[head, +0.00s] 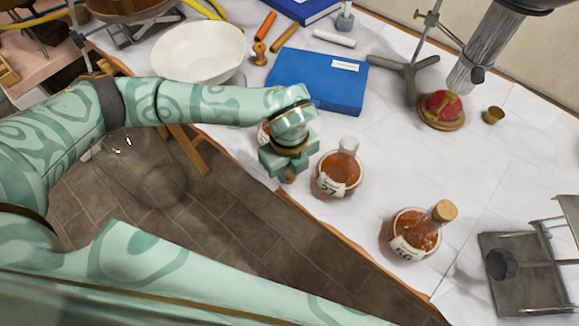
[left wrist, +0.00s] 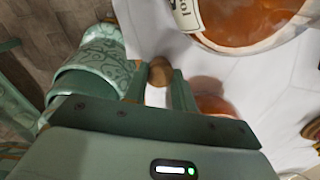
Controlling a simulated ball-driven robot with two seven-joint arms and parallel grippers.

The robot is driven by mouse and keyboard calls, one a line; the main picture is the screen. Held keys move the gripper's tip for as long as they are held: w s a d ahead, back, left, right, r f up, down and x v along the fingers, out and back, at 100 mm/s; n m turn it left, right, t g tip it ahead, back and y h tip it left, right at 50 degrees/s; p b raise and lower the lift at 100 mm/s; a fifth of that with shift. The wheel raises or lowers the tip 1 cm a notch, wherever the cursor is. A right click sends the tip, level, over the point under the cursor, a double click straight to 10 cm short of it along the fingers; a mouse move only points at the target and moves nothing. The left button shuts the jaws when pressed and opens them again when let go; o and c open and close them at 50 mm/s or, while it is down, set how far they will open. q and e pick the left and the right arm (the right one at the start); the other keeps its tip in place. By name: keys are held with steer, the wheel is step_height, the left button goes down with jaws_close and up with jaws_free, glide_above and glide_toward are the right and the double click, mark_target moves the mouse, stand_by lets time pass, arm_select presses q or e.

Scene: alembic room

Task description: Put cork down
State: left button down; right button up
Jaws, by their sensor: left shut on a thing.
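My left gripper (head: 288,170) is shut on a brown cork (left wrist: 159,72). The cork shows between the fingertips in the left wrist view, and its lower end shows in the head view. The gripper is at the table's near edge, just left of an uncorked round flask (head: 338,176) of orange-brown liquid with a white label. Part of that flask appears large in the left wrist view (left wrist: 250,25). Another round flask (head: 264,134) is mostly hidden behind the gripper. My right gripper is not in view.
A corked flask (head: 410,234) stands to the right on the white-covered table (head: 400,160). A blue book (head: 318,80) and white bowl (head: 198,52) lie behind the gripper. A metal stand (head: 408,72) is farther back. The tabletop between flasks and stand is clear.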

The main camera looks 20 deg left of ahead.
mark_target(289, 173)
arm_select(q)
steer(key=c, duration=1.1)
jaws_free()
steer(key=shift+f, duration=0.1)
steer(key=shift+c, duration=0.2)
step_height(289, 173, up, 12)
steer(key=p, duration=0.3)
